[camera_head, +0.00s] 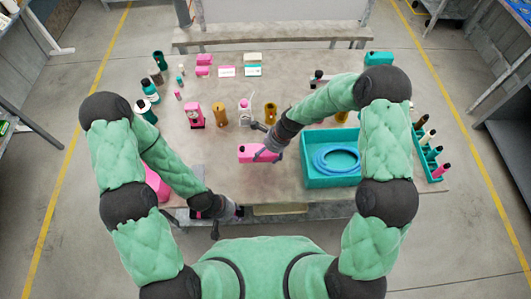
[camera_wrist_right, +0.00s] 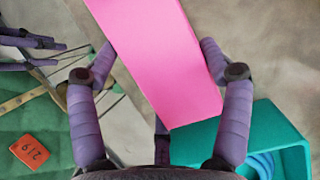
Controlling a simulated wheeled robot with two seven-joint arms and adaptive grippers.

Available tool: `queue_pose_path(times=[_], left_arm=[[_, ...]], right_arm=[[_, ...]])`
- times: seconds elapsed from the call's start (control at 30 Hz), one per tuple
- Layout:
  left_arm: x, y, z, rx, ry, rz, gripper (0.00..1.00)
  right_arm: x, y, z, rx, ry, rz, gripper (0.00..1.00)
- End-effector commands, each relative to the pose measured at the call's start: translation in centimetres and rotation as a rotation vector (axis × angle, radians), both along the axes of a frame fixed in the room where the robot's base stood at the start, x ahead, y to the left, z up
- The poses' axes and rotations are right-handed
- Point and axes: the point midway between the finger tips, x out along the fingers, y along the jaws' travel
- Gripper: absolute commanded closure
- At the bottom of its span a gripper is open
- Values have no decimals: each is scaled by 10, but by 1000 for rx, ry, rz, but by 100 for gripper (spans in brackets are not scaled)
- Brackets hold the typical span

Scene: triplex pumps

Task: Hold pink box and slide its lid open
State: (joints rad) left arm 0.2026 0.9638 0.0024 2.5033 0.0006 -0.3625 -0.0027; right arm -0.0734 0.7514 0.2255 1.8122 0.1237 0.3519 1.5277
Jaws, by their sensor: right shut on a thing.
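The pink box (camera_head: 247,153) lies near the front middle of the table in the head view. My right gripper (camera_head: 269,149) comes down on it from the right. In the right wrist view the pink box (camera_wrist_right: 160,62) runs between the two fingers of my right gripper (camera_wrist_right: 158,60), which is shut on it. The lid cannot be told apart from the body. My left gripper (camera_head: 228,212) is at the table's front edge, lower left of the box and apart from it. Its purple fingers show at the left of the wrist view, but its opening is unclear.
A teal tray (camera_head: 308,181) with a blue coiled hose (camera_head: 337,159) stands right of the box. Several bottles and jars stand behind and left. A teal rack of bottles (camera_head: 433,165) is at the right edge. A larger pink object (camera_head: 156,184) is partly hidden by my left arm.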

Motion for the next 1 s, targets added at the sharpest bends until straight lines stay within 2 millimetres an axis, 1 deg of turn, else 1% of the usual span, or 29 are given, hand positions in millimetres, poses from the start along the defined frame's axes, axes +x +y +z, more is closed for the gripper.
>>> queue_pose_path(times=[1.0], left_arm=[[0,0,-16,0,0,0,64]], right_arm=[[0,0,-27,0,-1,-1,65]])
